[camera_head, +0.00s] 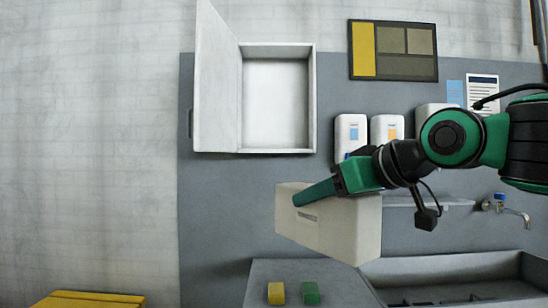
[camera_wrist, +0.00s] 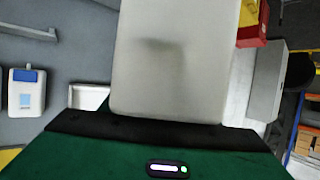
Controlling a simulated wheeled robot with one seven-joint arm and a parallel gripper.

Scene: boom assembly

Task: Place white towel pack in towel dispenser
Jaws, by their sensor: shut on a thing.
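The white towel pack (camera_head: 345,225) is a box-shaped block held in the air in front of the wall, a little tilted. My gripper (camera_head: 315,193) is shut on the pack, with a green finger lying along its near face. In the wrist view the pack (camera_wrist: 175,65) fills the middle, and my fingertips are hidden. The towel dispenser (camera_head: 277,98) is an open white wall cabinet above and left of the pack. Its door (camera_head: 217,80) is swung open to the left, and its inside looks empty.
Two white soap dispensers (camera_head: 351,134) (camera_head: 387,130) hang right of the cabinet, partly behind my arm. Below are a counter with a yellow block (camera_head: 276,293) and a green block (camera_head: 311,293), and a sink (camera_head: 450,268) with a tap (camera_head: 512,211). The left wall is bare.

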